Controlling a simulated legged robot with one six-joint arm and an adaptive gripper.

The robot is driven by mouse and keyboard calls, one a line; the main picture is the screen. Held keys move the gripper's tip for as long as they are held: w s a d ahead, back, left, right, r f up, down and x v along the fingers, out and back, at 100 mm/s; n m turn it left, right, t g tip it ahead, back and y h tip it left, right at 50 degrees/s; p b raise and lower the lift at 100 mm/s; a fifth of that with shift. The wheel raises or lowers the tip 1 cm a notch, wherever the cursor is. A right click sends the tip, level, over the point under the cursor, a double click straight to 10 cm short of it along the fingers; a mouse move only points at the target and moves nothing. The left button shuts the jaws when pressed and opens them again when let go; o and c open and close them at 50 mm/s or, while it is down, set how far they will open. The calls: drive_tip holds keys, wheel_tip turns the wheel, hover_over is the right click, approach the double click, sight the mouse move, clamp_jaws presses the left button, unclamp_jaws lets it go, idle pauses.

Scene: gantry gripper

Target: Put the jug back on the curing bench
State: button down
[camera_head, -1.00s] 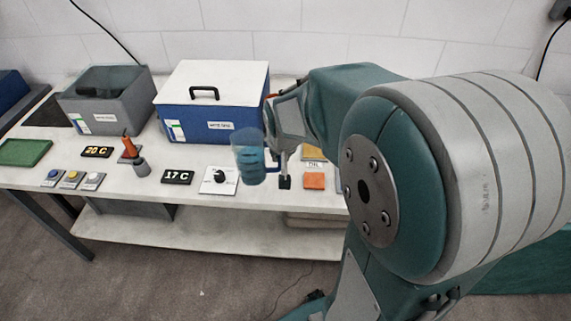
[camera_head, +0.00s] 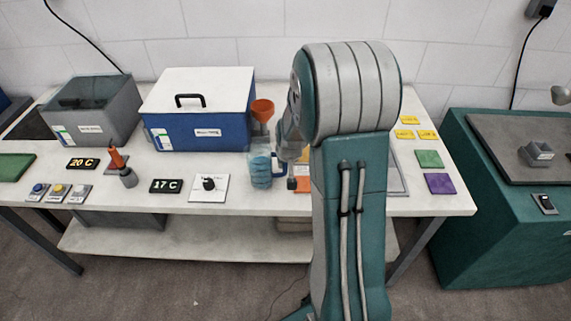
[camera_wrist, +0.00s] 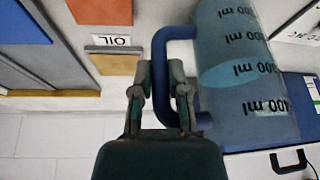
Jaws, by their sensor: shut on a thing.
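The jug (camera_head: 261,168) is a clear blue measuring cup with ml marks, a blue handle and blue liquid inside. In the wrist view the jug (camera_wrist: 245,75) fills the upper right. My gripper (camera_wrist: 160,95) is shut on its handle there. In the head view my gripper is mostly hidden behind the jug and my arm. The jug looks upright in front of the blue box, over the white bench (camera_head: 240,242). I cannot tell whether its base touches the top. No label shows which bench is the curing bench.
A blue box with a white lid (camera_head: 197,108) stands behind. An orange funnel (camera_head: 262,109) is just behind the jug. A dial plate (camera_head: 209,188) and 17 C display (camera_head: 166,186) lie left. A green cabinet (camera_head: 480,215) stands right, with a grey mat.

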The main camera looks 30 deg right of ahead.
drive_tip(key=shift+a+f, duration=0.2)
drive_tip(key=shift+a, duration=0.05)
drive_tip(key=shift+d+f, duration=0.1)
drive_tip(key=c, duration=0.6)
unclamp_jaws()
drive_tip(key=shift+d, duration=0.15)
drive_tip(key=shift+c, duration=0.2)
